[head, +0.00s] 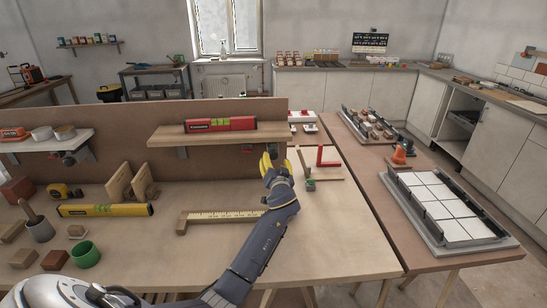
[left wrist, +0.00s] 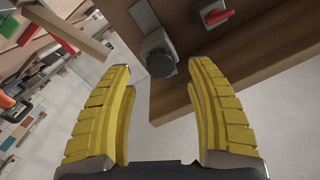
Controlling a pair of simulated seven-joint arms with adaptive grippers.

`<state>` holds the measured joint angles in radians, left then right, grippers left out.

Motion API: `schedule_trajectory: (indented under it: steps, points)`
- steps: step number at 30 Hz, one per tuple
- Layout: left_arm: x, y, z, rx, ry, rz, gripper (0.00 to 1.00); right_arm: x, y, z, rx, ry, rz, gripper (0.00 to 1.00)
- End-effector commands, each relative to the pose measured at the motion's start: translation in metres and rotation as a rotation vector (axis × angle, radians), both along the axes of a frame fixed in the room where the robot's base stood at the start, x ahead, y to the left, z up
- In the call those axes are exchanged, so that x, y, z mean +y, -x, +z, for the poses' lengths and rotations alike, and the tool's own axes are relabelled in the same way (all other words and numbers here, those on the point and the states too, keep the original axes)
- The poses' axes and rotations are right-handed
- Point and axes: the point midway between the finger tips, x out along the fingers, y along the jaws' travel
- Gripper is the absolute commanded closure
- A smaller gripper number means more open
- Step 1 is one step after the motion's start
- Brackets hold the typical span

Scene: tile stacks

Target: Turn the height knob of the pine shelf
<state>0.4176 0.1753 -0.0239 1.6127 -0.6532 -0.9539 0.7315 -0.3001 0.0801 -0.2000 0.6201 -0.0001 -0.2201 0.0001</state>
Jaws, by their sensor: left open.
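The pine shelf (head: 215,139) is a light wooden board fixed to a brown upright panel, with a red spirit level (head: 220,124) lying on it. My left gripper (head: 277,163), with yellow ribbed fingers, is at the shelf's right end, just below the board. In the left wrist view my left gripper (left wrist: 162,72) is open, its fingers wide apart with nothing held. The dark round knob (left wrist: 160,62) shows between the fingertips, apart from both, on a grey metal fitting. In the head view the gripper mostly hides the knob. My right gripper is not in view.
A white shelf (head: 75,142) with cups is at left. A yellow level (head: 105,210), a wooden ruler (head: 225,216) and a green cup (head: 86,254) lie on the bench. A red-handled fitting (left wrist: 279,16) is right of the knob. A tray of white tiles (head: 440,205) stands at right.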

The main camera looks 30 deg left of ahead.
Motion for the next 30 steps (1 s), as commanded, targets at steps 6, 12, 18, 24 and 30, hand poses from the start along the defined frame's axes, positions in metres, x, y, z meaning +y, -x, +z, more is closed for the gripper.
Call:
schedule_trajectory:
  steps: [6,12,18,24,30]
  points:
    - [0.018,-0.022,0.0,0.001,-0.002,0.001,0.44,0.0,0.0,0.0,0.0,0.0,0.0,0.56]
    - [0.026,-0.032,0.0,0.001,-0.001,0.0,0.44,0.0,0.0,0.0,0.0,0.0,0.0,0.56]
    - [0.028,-0.035,0.0,0.001,0.001,0.0,0.44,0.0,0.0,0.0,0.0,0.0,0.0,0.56]
    - [0.028,-0.035,0.0,0.0,0.0,0.0,0.44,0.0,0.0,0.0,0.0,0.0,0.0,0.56]
    - [0.028,-0.035,0.0,0.0,0.0,0.0,0.61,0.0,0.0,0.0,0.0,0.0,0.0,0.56]
